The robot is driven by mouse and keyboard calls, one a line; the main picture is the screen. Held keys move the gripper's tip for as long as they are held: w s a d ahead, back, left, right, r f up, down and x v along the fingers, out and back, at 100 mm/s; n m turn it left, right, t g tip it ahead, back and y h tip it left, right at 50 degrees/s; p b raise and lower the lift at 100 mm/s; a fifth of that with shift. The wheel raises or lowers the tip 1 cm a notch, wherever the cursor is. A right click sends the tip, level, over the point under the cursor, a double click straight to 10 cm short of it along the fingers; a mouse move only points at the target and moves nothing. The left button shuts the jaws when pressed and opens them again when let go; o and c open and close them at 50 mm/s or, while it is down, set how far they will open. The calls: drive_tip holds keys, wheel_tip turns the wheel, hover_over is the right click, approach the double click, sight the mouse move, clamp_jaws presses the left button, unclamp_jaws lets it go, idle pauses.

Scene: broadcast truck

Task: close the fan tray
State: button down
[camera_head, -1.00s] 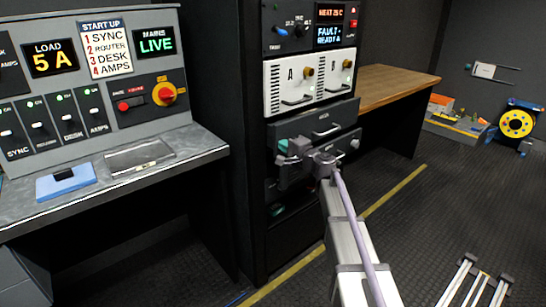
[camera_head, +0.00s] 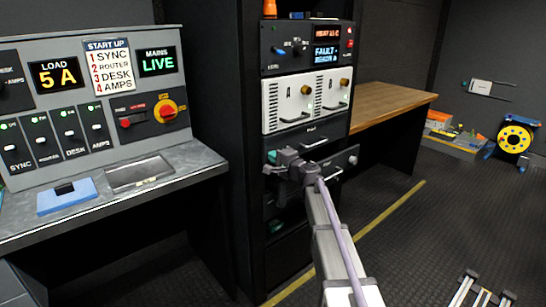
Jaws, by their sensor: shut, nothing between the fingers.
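Two grey drawer fronts sit below the white amplifier panels in the rack. The upper one (camera_head: 318,142) has a bar handle and a small label too small to read. It looks about flush with the rack. The lower one (camera_head: 345,162) stands out past the rack's right edge, with a handle on its right half. I cannot tell from the labels which is the fan tray. My gripper (camera_head: 271,164) is shut and empty at the left end of these fronts. It hides the lower front's left part; contact cannot be told.
The control desk (camera_head: 185,165) with a blue clipboard-like item (camera_head: 68,197) stands left of the rack. A wooden bench (camera_head: 385,103) is behind it on the right. Floor at right is mostly clear.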

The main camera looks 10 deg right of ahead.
drive_tip(key=v, duration=1.3)
drive_tip(key=shift+s+d, duration=0.15)
drive_tip(key=shift+s, duration=0.15)
drive_tip(key=shift+r, duration=0.15)
drive_tip(key=s+a+f+n+g, duration=0.8)
drive_tip(key=s+f+g, duration=0.2)
drive_tip(key=s+f, duration=0.25)
drive_tip(key=s+a+f+n+g+h, duration=0.1)
drive_tip(key=s+f+n+g+h, duration=0.2)
drive_tip(key=s, duration=0.5)
drive_tip(key=s+a+f+n+g+h, duration=0.2)
drive_tip(key=s+g+h, duration=0.25)
drive_tip(key=s, duration=0.45)
wheel_tip(320, 180, up, 23)
drive_tip(key=a+t+p, duration=0.1)
drive_tip(key=p, duration=2.1)
drive_tip(key=shift+w+f, duration=0.2)
drive_tip(key=shift+w, duration=0.3)
